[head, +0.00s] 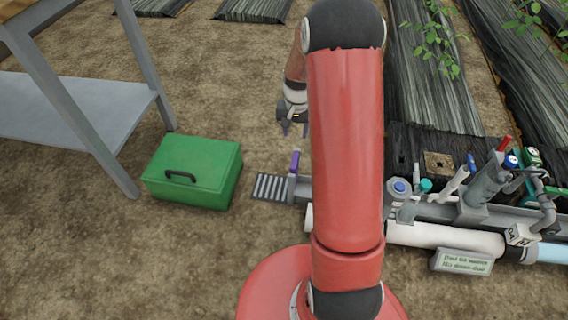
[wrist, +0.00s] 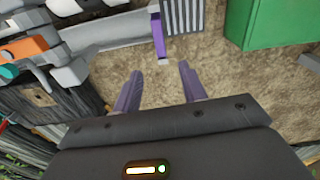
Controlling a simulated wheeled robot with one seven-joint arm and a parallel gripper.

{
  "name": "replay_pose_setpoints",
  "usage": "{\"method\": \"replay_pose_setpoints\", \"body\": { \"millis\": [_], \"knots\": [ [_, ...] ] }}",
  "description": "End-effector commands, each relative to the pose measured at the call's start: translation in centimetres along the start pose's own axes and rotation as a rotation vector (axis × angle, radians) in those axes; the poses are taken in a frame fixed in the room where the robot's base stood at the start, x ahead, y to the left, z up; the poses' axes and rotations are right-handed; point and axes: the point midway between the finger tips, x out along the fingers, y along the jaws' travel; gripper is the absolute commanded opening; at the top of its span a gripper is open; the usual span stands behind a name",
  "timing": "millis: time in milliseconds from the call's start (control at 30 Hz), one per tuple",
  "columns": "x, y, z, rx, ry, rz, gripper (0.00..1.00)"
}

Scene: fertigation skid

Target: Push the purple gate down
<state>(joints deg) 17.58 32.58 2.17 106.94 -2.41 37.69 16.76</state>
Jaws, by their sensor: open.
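The purple gate (head: 294,161) is a small upright purple piece at the left end of the grey channel, beside a slatted grate. In the wrist view the purple gate (wrist: 158,36) shows beyond my fingertips, near the top middle. My gripper (head: 294,130) hangs just above and behind the gate in the head view, apart from it. In the wrist view my gripper (wrist: 160,70) has its two purple fingers spread, with only bare soil between them. My red arm hides part of the channel to the right of the gate.
A green box (head: 193,172) with a black handle stands left of the grate (head: 270,187). A grey metal table (head: 75,105) is at the far left. Pipes and valves (head: 485,185) crowd the right. Bare soil lies in front.

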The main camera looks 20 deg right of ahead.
Motion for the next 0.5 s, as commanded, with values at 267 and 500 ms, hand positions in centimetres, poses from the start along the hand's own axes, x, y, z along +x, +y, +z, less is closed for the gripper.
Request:
{"method": "replay_pose_setpoints", "body": {
  "millis": [267,500],
  "knots": [
    [6.5,1.2,-1.2,0.06,-0.048,0.009,0.42],
    [9.8,1.3,-0.9,0.059,-0.052,0.01,0.42]
  ]
}}
